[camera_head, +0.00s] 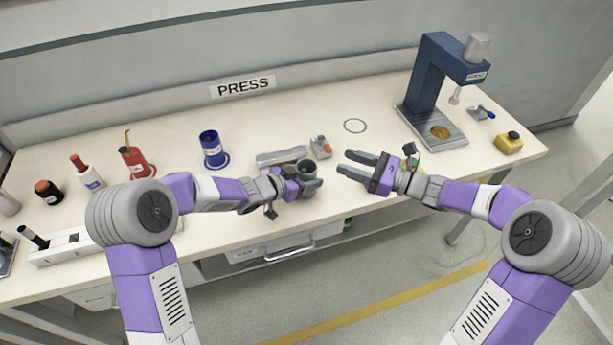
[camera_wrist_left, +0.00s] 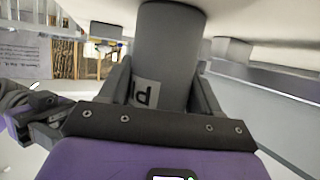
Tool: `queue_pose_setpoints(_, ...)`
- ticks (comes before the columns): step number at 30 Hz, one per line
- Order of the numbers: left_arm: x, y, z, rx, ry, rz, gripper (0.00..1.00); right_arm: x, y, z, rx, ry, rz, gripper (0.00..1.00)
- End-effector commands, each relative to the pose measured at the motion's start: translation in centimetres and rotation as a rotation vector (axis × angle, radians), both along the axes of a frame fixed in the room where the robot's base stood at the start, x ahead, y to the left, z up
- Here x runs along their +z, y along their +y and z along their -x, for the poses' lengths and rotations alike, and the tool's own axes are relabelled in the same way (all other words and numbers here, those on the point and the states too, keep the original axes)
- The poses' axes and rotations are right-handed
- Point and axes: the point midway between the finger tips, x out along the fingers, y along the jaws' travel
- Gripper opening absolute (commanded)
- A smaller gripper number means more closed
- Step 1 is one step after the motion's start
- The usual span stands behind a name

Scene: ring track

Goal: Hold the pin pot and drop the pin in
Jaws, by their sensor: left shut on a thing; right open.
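The pin pot (camera_head: 307,168) is a dark grey cup, held at the front edge of the bench with its opening showing. My left gripper (camera_head: 304,181) is shut on it. In the left wrist view the grey pot (camera_wrist_left: 168,45) stands between the two fingers, with part of a lettered label showing. My right gripper (camera_head: 359,165) is open to the right of the pot, its fingers pointing left towards it, apart from it. I cannot make out a pin in either view.
A grey tray (camera_head: 281,156) and a small grey block with a red top (camera_head: 320,148) lie behind the pot. A blue pot (camera_head: 211,148) and red pot (camera_head: 134,160) stand left. A blue press (camera_head: 432,80) stands right. The bench around the empty ring (camera_head: 355,119) is clear.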

Motion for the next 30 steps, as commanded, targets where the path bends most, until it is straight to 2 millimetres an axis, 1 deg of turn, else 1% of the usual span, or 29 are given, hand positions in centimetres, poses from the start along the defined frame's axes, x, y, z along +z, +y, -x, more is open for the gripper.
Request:
queue_pose_setpoints(1, 0.0, 0.0, 0.0, 0.000, -0.001, 0.001, 0.34, 0.0, 0.0, 0.0, 0.000, 0.000, 0.000, 0.46)
queue_pose_setpoints(2, 0.0, 0.0, 0.0, 0.000, 0.000, 0.000, 0.65, 0.0, 0.0, 0.0, 0.000, 0.000, 0.000, 0.46)
queue_pose_setpoints(6, 0.0, 0.0, 0.0, 0.000, 0.000, 0.000, 0.86, 0.0, 0.0, 0.0, 0.000, 0.000, 0.000, 0.46)
queue_pose_setpoints(7, 0.0, 0.0, 0.0, 0.000, 0.000, 0.000, 0.91, 0.0, 0.0, 0.0, 0.000, 0.000, 0.000, 0.46)
queue_pose_setpoints(8, 0.0, 0.0, 0.0, 0.000, 0.000, 0.000, 0.93, 0.0, 0.0, 0.0, 0.000, -0.001, 0.000, 0.46)
queue_pose_setpoints(16, 0.0, 0.1, 0.0, 0.001, 0.000, 0.000, 0.93, 0.0, 0.0, 0.0, 0.000, -0.001, 0.000, 0.46)
queue_pose_setpoints(19, 0.3, 0.6, 0.3, 0.002, -0.001, 0.000, 0.93, 0.0, 0.0, 0.0, 0.000, -0.001, 0.000, 0.46)
queue_pose_setpoints(23, 1.1, 2.0, 1.5, 0.004, -0.002, 0.000, 0.93, 0.0, 0.0, 0.0, -0.001, -0.001, 0.000, 0.46)
queue_pose_setpoints(30, 3.0, 5.6, 4.6, 0.004, -0.003, -0.001, 0.93, 0.0, 0.0, 0.0, -0.001, -0.001, 0.000, 0.46)
